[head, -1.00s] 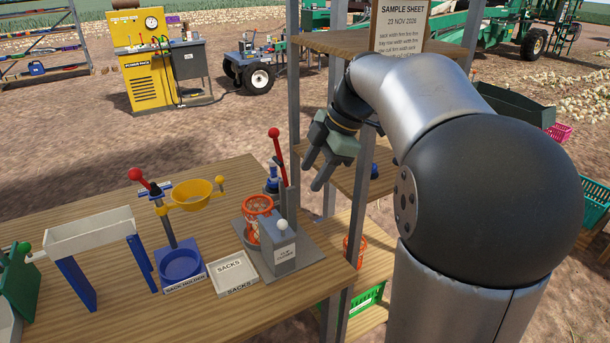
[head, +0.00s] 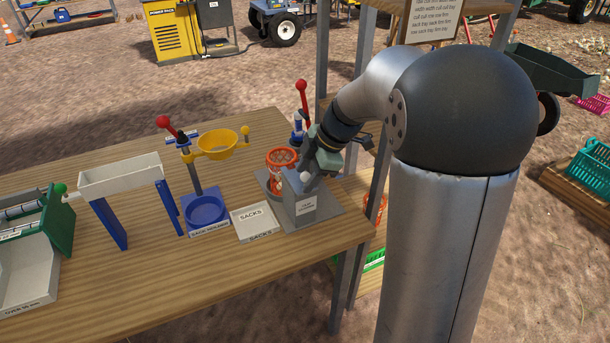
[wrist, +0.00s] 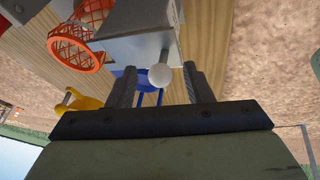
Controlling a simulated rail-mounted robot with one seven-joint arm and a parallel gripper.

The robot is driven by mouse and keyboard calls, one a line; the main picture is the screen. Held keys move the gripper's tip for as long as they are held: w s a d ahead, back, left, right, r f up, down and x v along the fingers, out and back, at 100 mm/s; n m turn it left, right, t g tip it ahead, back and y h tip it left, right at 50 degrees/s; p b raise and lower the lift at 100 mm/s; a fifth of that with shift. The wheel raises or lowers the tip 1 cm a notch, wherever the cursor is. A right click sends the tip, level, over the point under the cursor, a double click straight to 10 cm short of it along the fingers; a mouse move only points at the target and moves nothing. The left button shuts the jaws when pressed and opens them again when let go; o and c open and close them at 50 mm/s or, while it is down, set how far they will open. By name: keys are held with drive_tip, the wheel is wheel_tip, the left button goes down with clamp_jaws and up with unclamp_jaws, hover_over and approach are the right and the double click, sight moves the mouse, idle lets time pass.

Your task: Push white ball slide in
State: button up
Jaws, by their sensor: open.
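The white ball (head: 305,177) is the knob on the grey clip machine (head: 304,208) at the table's right end. An orange mesh basket (head: 281,172) stands on the machine's left side, and a red-tipped lever (head: 302,98) rises behind. My gripper (head: 312,166) is right at the knob, pointing down and left, its tips partly hidden in the head view. In the wrist view my open gripper (wrist: 161,78) has one finger on each side of the white ball (wrist: 160,75), with gaps between. Whether the ball lies fully between the fingertips in depth I cannot tell.
A white SACKS tray (head: 255,222) and the blue sack holder (head: 206,210) with a yellow funnel (head: 217,145) stand left of the machine. A grey shelf post (head: 322,60) rises behind it. The front tabletop is bare.

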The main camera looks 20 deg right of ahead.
sight(290, 175)
drive_tip(key=shift+w+a+f, duration=0.1)
drive_tip(key=shift+a+f, duration=0.2)
drive_tip(key=shift+f, duration=0.35)
drive_tip(key=c, duration=0.8)
drive_tip(key=shift+w, duration=0.2)
drive_tip(key=shift+w+a+r, duration=0.1)
drive_tip(key=shift+w+a, duration=0.1)
drive_tip(key=shift+w, duration=0.9)
drive_tip(key=shift+w+a, duration=0.15)
drive_tip(key=shift+w, duration=0.9)
